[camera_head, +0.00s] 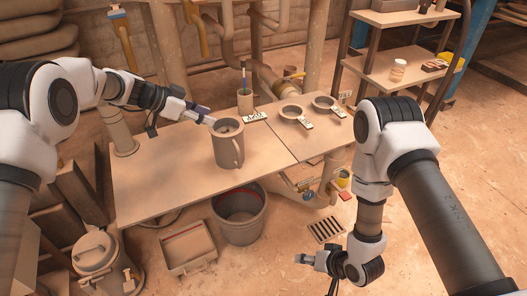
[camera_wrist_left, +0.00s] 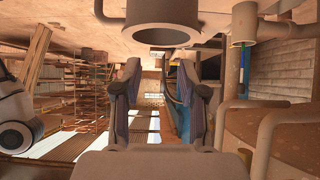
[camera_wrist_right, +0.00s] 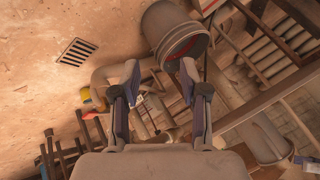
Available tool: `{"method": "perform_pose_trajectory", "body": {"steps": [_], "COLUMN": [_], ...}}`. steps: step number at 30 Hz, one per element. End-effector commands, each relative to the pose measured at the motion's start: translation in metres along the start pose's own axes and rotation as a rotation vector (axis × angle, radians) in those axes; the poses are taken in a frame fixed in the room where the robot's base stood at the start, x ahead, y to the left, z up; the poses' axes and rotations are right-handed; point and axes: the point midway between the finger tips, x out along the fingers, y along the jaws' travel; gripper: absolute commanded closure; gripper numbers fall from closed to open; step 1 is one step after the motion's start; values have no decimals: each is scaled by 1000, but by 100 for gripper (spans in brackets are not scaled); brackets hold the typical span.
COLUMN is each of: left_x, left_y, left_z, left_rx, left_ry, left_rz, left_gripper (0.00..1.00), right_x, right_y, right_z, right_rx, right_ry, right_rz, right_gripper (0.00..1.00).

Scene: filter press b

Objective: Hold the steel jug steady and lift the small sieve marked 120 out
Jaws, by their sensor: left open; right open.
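The steel jug (camera_head: 229,153) stands upright on the table, its handle towards the front right. The small sieve (camera_head: 228,127) appears seated in the jug's mouth. A white tag (camera_head: 254,118) sticks out to the right of the rim; its print looks like 120 but is small. My left gripper (camera_head: 206,115) is open beside the rim, on the jug's left, apparently not touching it. In the left wrist view the jug (camera_wrist_left: 164,12) shows upside down beyond the open fingers (camera_wrist_left: 163,85). My right gripper (camera_head: 306,259) is open and empty, low in front of the table; its fingers show in the right wrist view (camera_wrist_right: 160,75).
Two other tagged sieves (camera_head: 291,112) (camera_head: 325,102) lie on the table's right part. A cup with a pencil (camera_head: 245,100) stands behind the jug. A bucket (camera_head: 239,215) and a tray (camera_head: 188,246) are on the floor below. The table's left front is clear.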

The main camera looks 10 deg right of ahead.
Motion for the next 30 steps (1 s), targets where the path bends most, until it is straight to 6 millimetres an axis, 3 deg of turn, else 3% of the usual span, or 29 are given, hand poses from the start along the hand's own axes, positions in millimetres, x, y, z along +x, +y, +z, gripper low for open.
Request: {"method": "perform_pose_trajectory", "body": {"steps": [1,4,9,12,15,20,30], "left_x": [0,0,0,0,0,0,0], "left_y": [0,0,0,0,0,0,0], "left_z": [0,0,0,1,1,1,1], "left_rx": [0,-1,-1,-2,-2,-2,-2], "left_ry": [0,-1,-1,-1,-2,-2,-2], "left_rz": [0,0,0,0,0,0,-1], "left_gripper": [58,58,58,58,58,58,58], "right_x": [10,19,-1,-21,-33,-37,-4], "right_y": [-20,-66,-146,-178,-191,-201,-248], "right_z": [-28,-81,-166,-202,-228,-239,-246], "right_rx": [1,-7,-114,-239,-326,-339,-339], "right_ry": [62,162,257,285,322,343,342], "right_rz": [-99,-333,-736,-893,-932,-933,-931], "right_gripper": [56,56,56,56,56,56,56]}}
